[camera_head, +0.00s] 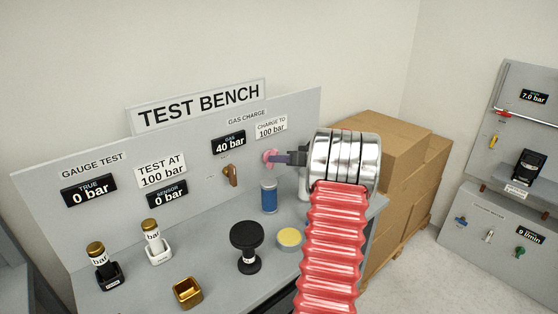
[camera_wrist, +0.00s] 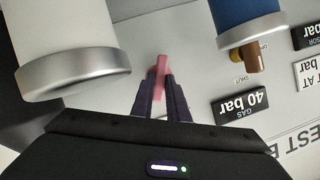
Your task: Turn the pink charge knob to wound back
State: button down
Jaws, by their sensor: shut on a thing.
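The pink charge knob (camera_head: 270,158) is on the test bench's back panel, below the "CHARGE TO 100 bar" label. In the wrist view the pink knob (camera_wrist: 162,75) stands between the two dark fingers. My gripper (camera_head: 283,158) reaches it from the right and is shut on it; the gripper also shows in the wrist view (camera_wrist: 163,90). The gas display (camera_head: 229,143) reads 40 bar, and it appears upside down in the wrist view (camera_wrist: 246,103). The fingers hide part of the knob, so its turn position is hard to tell.
A brown-gold valve handle (camera_head: 231,175) is left of the knob. A blue cylinder (camera_head: 268,197), a black spool-shaped stand (camera_head: 247,245), a yellow-topped round piece (camera_head: 289,239) and a brass cup (camera_head: 187,292) stand on the bench. Two gauges (camera_head: 97,262) (camera_head: 153,240) sit in holders. Cardboard boxes (camera_head: 400,170) stand right.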

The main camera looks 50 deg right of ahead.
jog(key=shift+d+r, duration=0.1)
jog(key=shift+r, duration=0.05)
jog(key=c, duration=1.7)
grip_release()
jog(key=shift+s, duration=0.15)
jog(key=v, duration=1.3)
jog(key=shift+s, duration=0.3)
